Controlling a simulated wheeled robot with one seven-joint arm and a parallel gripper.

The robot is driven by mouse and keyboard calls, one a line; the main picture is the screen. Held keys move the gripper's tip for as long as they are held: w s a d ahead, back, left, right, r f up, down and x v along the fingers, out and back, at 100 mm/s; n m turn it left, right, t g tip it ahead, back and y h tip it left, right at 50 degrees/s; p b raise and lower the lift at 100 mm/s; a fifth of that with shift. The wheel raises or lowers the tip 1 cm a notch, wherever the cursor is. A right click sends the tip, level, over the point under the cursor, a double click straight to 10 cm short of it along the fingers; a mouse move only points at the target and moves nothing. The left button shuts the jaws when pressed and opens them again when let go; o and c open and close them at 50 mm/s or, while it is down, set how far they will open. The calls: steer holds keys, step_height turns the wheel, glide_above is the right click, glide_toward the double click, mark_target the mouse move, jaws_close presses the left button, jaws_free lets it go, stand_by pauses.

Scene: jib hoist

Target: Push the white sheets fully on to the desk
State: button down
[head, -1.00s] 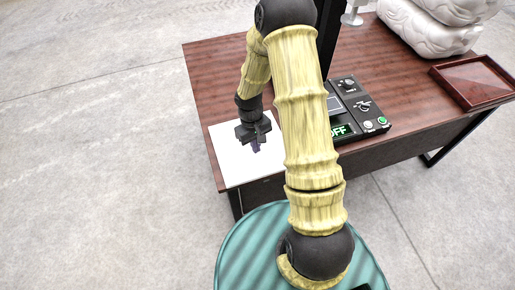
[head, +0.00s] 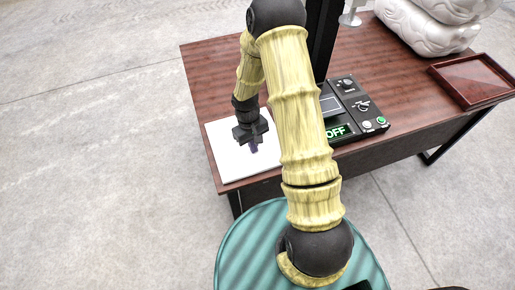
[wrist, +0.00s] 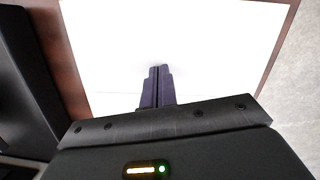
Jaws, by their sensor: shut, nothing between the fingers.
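The white sheets (head: 226,158) lie as a flat stack at the near left corner of the brown desk (head: 215,80). Their near edge is at the desk's front edge; I cannot tell whether it still overhangs. My gripper (head: 254,148) is shut and empty, pointing down over the sheets' right part. In the wrist view my gripper's purple fingertips (wrist: 159,70) are together over the sheets (wrist: 200,45). I cannot tell whether they touch the paper. A strip of bare wood shows on both sides of the sheets there.
A black control panel (head: 360,108) with a green OFF display stands right of the sheets, partly behind my arm. A red-brown tray (head: 470,80) and white sacks (head: 425,25) are farther right. The desk's far left part is clear.

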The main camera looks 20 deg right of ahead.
mark_target(233, 118)
steer(key=shift+w+a+r+p, duration=0.3)
steer(key=shift+w+a+p, duration=0.2)
steer(key=shift+p, duration=0.25)
steer(key=shift+s+d+r, duration=0.1)
steer(key=shift+s+d, duration=0.2)
steer(key=shift+d, duration=0.15)
steer(key=shift+w+a+r+p, duration=0.1)
steer(key=shift+a+r+p, duration=0.05)
steer(key=shift+r+p, duration=0.35)
steer(key=w+a, duration=0.1)
steer(key=w, duration=0.2)
steer(key=w+b, duration=0.1)
steer(key=w, duration=0.2)
steer(key=w+a+b, duration=0.1)
steer(key=w, duration=0.3)
steer(key=shift+a+f, duration=0.25)
steer(key=shift+a, duration=0.05)
steer(key=shift+w+a+r, duration=0.1)
steer(key=shift+w+a, duration=0.15)
steer(key=shift+w, duration=0.55)
steer(key=shift+w, duration=0.1)
